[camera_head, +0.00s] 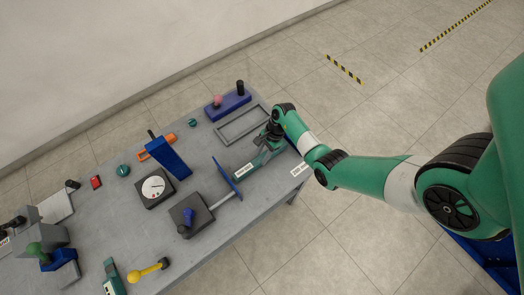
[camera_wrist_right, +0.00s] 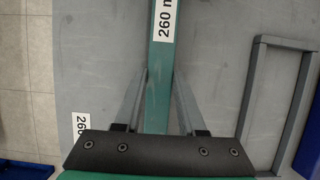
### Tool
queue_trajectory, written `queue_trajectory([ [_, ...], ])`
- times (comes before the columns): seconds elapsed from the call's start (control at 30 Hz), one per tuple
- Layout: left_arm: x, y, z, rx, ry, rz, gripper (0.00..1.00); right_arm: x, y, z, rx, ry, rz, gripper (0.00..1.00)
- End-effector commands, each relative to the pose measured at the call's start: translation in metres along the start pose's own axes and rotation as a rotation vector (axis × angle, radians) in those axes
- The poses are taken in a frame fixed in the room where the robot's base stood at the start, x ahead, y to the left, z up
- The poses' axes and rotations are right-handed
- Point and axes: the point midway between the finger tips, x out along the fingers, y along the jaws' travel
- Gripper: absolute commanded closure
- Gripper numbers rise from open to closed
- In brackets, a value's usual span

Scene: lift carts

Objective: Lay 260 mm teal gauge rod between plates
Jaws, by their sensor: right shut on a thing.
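The teal gauge rod (camera_head: 262,158) with a white label lies low over the grey table, extending left from my right gripper (camera_head: 272,138). It also shows in the right wrist view (camera_wrist_right: 157,95), running between the two fingers of the right gripper (camera_wrist_right: 160,80), which is shut on it. A tilted blue plate (camera_head: 227,179) stands near the rod's left end; whether they touch is unclear. A blue strip shows partly behind my right arm; I cannot tell if it is the other plate. My left gripper is not in view.
A grey rectangular frame (camera_head: 238,127) lies beside the rod. A dial box (camera_head: 154,187) and blue upright block (camera_head: 168,157) stand farther left. A "260" label (camera_head: 300,169) is at the table edge.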

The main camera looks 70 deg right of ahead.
Motion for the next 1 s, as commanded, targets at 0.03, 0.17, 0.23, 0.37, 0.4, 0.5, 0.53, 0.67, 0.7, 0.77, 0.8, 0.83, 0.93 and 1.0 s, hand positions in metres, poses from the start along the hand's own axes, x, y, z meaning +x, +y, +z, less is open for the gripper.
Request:
queue_trajectory([
  [0.03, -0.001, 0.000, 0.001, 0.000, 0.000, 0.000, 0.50, 0.001, -0.001, -0.001, -0.001, 0.000, -0.001, 1.00],
  [0.17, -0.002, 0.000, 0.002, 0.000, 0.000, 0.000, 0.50, 0.004, -0.001, -0.002, -0.001, 0.000, -0.001, 1.00],
  [0.23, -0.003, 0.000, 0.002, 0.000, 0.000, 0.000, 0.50, 0.004, -0.001, -0.002, -0.001, 0.000, -0.001, 0.59],
  [0.37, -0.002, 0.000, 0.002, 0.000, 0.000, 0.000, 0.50, 0.004, 0.000, -0.002, -0.001, 0.000, -0.001, 0.35],
  [0.4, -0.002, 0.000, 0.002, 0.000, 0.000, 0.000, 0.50, 0.004, 0.000, -0.002, 0.000, 0.000, -0.001, 0.28],
  [0.5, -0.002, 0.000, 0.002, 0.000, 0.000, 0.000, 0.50, 0.004, 0.000, -0.002, 0.000, 0.000, 0.000, 0.26],
  [0.53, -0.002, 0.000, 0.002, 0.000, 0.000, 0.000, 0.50, 0.004, 0.000, -0.002, 0.000, 0.000, 0.000, 0.26],
  [0.67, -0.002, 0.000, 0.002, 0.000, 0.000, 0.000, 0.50, 0.004, 0.000, -0.002, 0.000, 0.000, 0.001, 0.26],
  [0.7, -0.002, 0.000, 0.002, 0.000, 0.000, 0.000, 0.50, 0.004, 0.000, -0.002, 0.000, 0.000, 0.001, 0.26],
  [0.77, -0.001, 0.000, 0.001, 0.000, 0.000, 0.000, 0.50, 0.000, 0.000, -0.002, 0.000, 0.000, 0.000, 0.26],
  [0.8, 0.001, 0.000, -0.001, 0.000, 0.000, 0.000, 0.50, -0.004, 0.000, -0.001, 0.000, 0.000, -0.001, 0.26],
  [0.83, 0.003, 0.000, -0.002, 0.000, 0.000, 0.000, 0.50, -0.009, 0.000, -0.001, 0.000, 0.000, -0.001, 0.26],
  [0.93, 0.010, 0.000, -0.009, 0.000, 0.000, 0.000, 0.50, -0.030, -0.001, 0.000, 0.001, 0.001, -0.004, 0.26],
  [1.0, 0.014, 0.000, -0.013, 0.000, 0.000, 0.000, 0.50, -0.047, -0.001, 0.000, 0.001, 0.001, -0.005, 0.26],
])
